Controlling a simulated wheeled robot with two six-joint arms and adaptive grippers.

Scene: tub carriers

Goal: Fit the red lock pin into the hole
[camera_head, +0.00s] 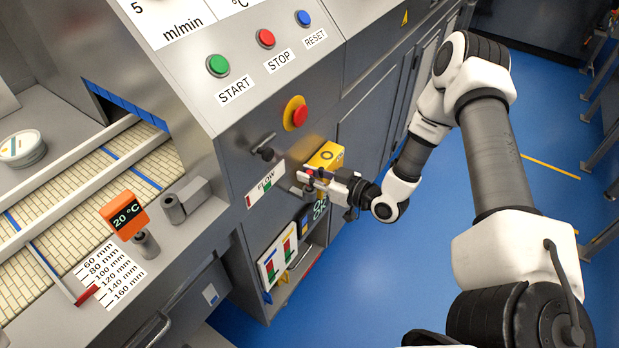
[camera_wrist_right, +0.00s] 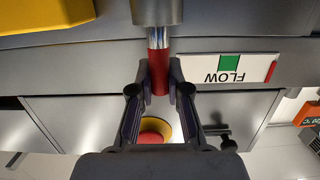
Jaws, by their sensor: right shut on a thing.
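The red lock pin (camera_wrist_right: 158,62) is between the fingertips of my right gripper (camera_wrist_right: 159,85) in the right wrist view. My right gripper is shut on it; it also shows in the head view (camera_head: 313,178), by the machine's front panel. The pin's bright metal part (camera_wrist_right: 158,38) meets the end of a grey cylinder (camera_wrist_right: 157,11). The hole itself is hidden, and I cannot tell how deep the metal part goes. In the head view only a little red of the pin (camera_head: 309,171) shows. My left gripper is not in view.
A yellow block (camera_head: 326,155) is close beside my right gripper. A red stop button (camera_head: 299,116) on a yellow base, a black-knobbed lever (camera_head: 264,150) and the FLOW label (camera_head: 264,185) are near it on the panel. Blue floor (camera_head: 375,260) is clear below my arm.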

